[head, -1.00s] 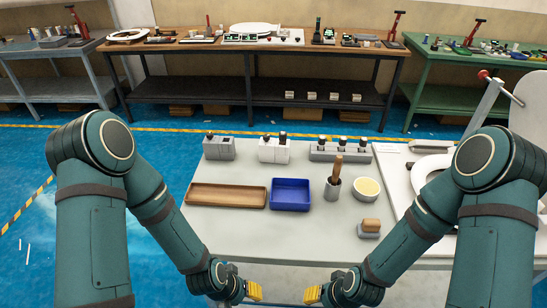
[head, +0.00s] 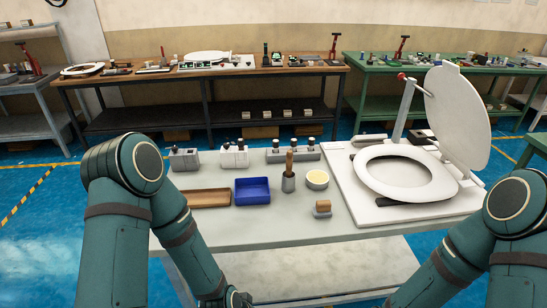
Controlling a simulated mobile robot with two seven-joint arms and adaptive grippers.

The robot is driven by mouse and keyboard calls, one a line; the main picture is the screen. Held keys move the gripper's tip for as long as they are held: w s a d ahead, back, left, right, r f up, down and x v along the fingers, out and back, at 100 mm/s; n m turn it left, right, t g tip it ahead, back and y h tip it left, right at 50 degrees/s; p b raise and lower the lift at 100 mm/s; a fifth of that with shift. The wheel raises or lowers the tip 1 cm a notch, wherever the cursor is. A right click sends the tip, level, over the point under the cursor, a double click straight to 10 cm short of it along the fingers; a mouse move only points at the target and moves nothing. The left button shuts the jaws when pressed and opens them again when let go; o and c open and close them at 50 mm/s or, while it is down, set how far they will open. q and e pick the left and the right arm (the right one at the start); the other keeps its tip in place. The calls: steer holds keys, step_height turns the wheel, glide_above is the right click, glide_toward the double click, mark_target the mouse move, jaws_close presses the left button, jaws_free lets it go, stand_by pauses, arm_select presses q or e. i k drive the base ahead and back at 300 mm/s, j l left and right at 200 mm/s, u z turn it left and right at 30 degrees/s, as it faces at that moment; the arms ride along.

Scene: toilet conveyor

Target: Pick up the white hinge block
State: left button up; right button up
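A white block (head: 234,158) with dark knobs on top stands at the back of the grey table, between two grey blocks; it looks like the white hinge block. It is upright and nothing touches it. My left arm reaches down to the bottom edge of the head view, and its gripper fingers are cut off below the frame. My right arm is at the right edge, and its gripper is also out of the frame.
Grey blocks (head: 185,160) and (head: 293,155) flank it. In front are a wooden tray (head: 203,198), a blue tray (head: 252,191), a grey cup with a wooden handle (head: 288,183), a yellow-topped bowl (head: 317,179) and a brush (head: 322,209). A toilet seat (head: 372,182) with raised lid stands right.

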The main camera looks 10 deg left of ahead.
mark_target(232, 158)
steer(key=z, duration=1.6)
steer(key=k+j+z, duration=0.2)
steer(key=z, duration=0.25)
steer(key=k+j+z, duration=0.2)
steer(key=z, duration=0.25)
steer(key=k+j, duration=0.15)
steer(key=k, duration=0.3)
steer(key=k+j, duration=0.1)
steer(key=k, duration=0.4)
steer(key=k+z, duration=0.95)
steer(key=z, duration=0.35)
steer(key=k+z, duration=0.15)
steer(key=z, duration=0.35)
steer(key=k+z, duration=0.15)
steer(key=z, duration=0.3)
steer(key=k+j+z, duration=0.15)
steer(key=k+z, duration=0.15)
steer(key=z, duration=0.2)
steer(key=k+j+z, duration=0.1)
steer(key=k+z, duration=0.2)
steer(key=z, duration=0.2)
steer(key=k+u, duration=0.1)
steer(key=u, duration=2.9)
